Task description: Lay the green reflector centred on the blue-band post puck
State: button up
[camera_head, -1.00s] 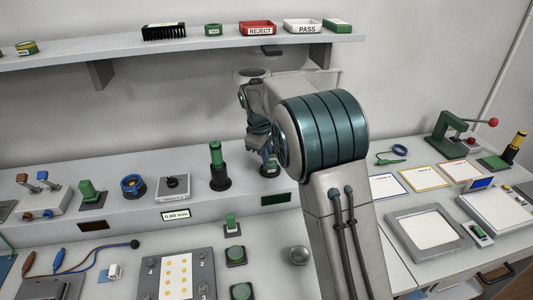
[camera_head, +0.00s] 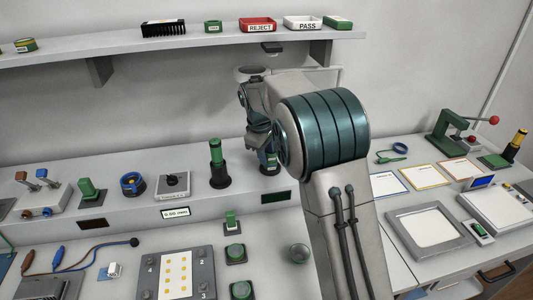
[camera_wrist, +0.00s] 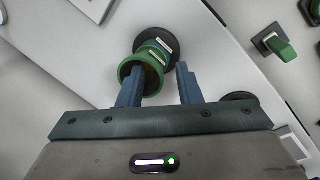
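In the wrist view a green open-topped ring (camera_wrist: 126,70), which looks like the green reflector, is at the fingertips. The left finger overlaps the ring's edge, and a gap shows before the right finger. In the head view my gripper (camera_head: 262,145) is low over the black base (camera_head: 270,170); contact and centring cannot be told.
A tall green post (camera_head: 216,155) on a black base stands left of my gripper on the raised ledge. Further left are a knob box (camera_head: 173,186) and a blue ring (camera_head: 132,184). A green block (camera_head: 231,221) is in front. A shelf (camera_head: 200,48) runs behind.

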jog(key=v, duration=1.3)
jog(key=s+d+r+m, duration=0.1)
jog(key=s+d+m, duration=0.1)
jog(key=s+d, duration=0.35)
jog(key=s+d+f+m, duration=0.3)
jog(key=s, duration=0.6)
jog(key=s+d+f+m+y, duration=0.1)
jog(key=s+d+f+m, duration=0.2)
jog(key=s, duration=0.5)
jog(key=s+d+f+m+t, duration=0.1)
jog(key=s+d+f+m, duration=0.2)
jog(key=s, duration=0.6)
jog(key=shift+s+d+f, duration=0.3)
jog(key=shift+d+f, duration=0.2)
jog(key=shift+f, duration=0.3)
jog(key=shift+o, duration=0.6)
